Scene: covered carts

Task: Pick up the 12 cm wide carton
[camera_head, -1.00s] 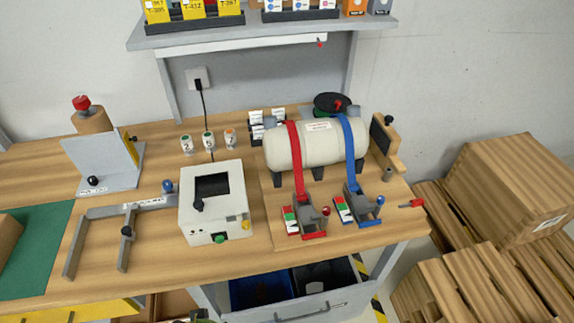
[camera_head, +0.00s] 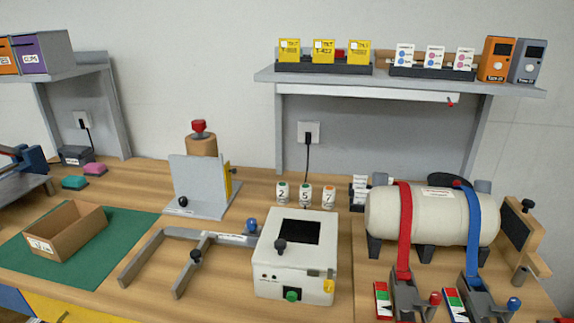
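An open-topped brown carton (camera_head: 88,232) sits upright on a green mat (camera_head: 128,228) at the left of the wooden workbench. A white label (camera_head: 40,246) is on its near left end, but its text is too small to read, so I cannot confirm the width. Its inside looks empty. Neither of my grippers shows in the head view.
A grey angle plate (camera_head: 197,180) stands right of the mat. A grey forked frame (camera_head: 160,258) and a white box with a dark window (camera_head: 297,258) lie nearer. A strapped white tank (camera_head: 437,214) stands at right. Teal and pink blocks (camera_head: 95,169) sit behind the carton.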

